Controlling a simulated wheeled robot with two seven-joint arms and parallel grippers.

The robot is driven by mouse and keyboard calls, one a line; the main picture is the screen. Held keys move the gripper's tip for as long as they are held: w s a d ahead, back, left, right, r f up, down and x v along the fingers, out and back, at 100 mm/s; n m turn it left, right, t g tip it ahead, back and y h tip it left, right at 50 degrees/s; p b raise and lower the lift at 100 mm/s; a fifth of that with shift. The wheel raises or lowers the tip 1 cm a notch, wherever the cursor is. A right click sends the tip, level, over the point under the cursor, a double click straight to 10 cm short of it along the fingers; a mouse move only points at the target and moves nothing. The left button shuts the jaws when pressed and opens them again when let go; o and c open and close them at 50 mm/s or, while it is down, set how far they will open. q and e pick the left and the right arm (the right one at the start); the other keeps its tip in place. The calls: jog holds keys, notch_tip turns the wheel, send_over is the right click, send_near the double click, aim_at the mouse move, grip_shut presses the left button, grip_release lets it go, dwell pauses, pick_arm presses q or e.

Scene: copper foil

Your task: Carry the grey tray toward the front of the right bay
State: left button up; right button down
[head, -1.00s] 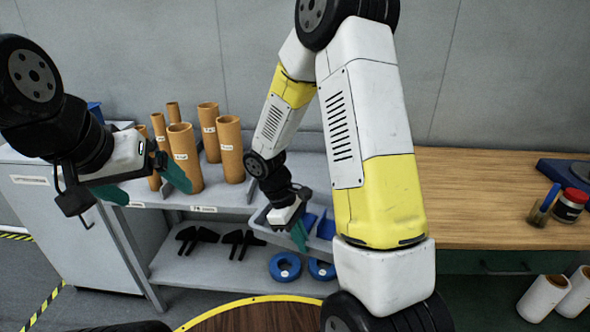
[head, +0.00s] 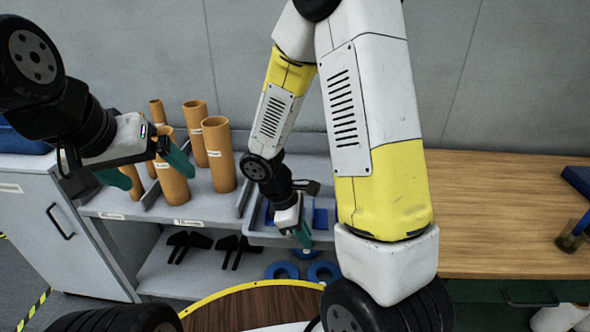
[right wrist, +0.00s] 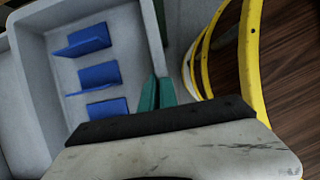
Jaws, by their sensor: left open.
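The grey tray (head: 262,239) sits at the right bay (head: 314,168) of the upper shelf, right of a divider. Blue angled parts (right wrist: 85,42) lie in it, seen in the right wrist view inside the tray (right wrist: 130,60). My right gripper (head: 304,236) points down at the tray's near right side. In the right wrist view its green fingertips (right wrist: 158,92) are close together at the tray's side wall, apparently pinching it. My left gripper (head: 148,170) is open and empty, in front of the shelf's left part. My right arm hides the bay's right end.
Several orange-brown tubes (head: 219,155) stand on the shelf left of the divider (head: 243,196). Black brackets (head: 188,244) and blue rings (head: 282,270) lie on the lower shelf. A wooden bench (head: 490,210) is at right. A round yellow-rimmed brown top (head: 262,302) is in front.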

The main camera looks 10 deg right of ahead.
aim_at(307, 214)
jog(key=w, duration=0.5)
jog(key=w+d+f, duration=0.1)
jog(key=w, duration=0.5)
jog(key=w+d, duration=0.1)
jog(key=w, duration=0.4)
jog(key=shift+w+d+f, duration=0.15)
jog(key=shift+d+f, duration=0.05)
jog(key=shift+f, duration=1.8)
jog(key=c, duration=2)
grip_release()
jog(key=shift+f, duration=0.15)
jog(key=o, duration=0.4)
jog(key=shift+c, duration=0.2)
